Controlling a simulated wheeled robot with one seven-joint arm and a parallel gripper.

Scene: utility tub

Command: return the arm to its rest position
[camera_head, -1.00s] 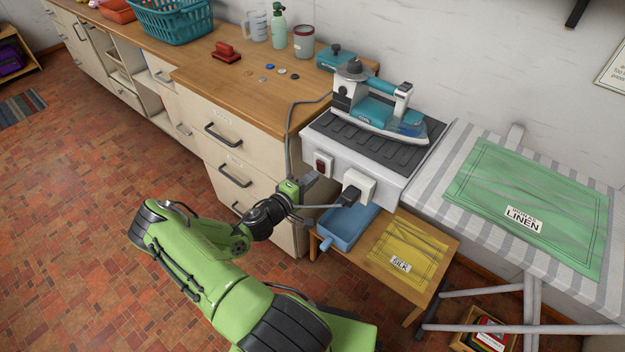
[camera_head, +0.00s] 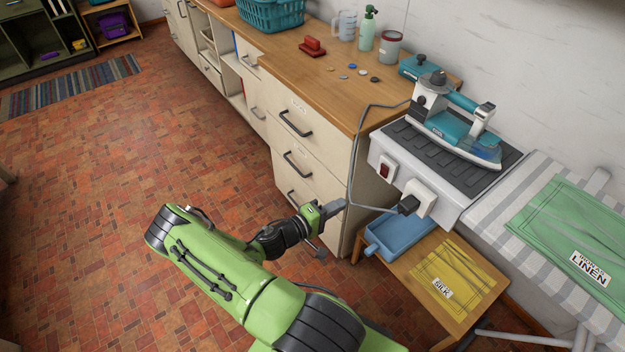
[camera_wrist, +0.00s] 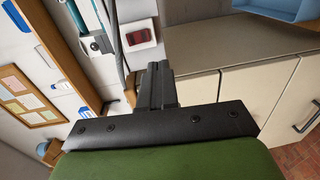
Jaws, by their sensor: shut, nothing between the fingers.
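My green arm reaches up from the bottom of the head view, bent at the elbow. My gripper (camera_head: 333,210) is at its end, in front of the drawer cabinet and left of the iron station. Its fingers (camera_wrist: 157,88) show in the wrist view, shut together with nothing between them. It appears apart from the cabinet (camera_head: 305,160) and from the plug at the station's front.
A teal iron (camera_head: 455,130) stands on the grey station (camera_head: 440,180), with a red switch and a plugged-in cord. A blue tray (camera_head: 400,236) and yellow silk cloth (camera_head: 458,275) lie on a small wooden table. Green linen (camera_head: 578,225) lies on the ironing board. Open tiled floor (camera_head: 110,210) lies left.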

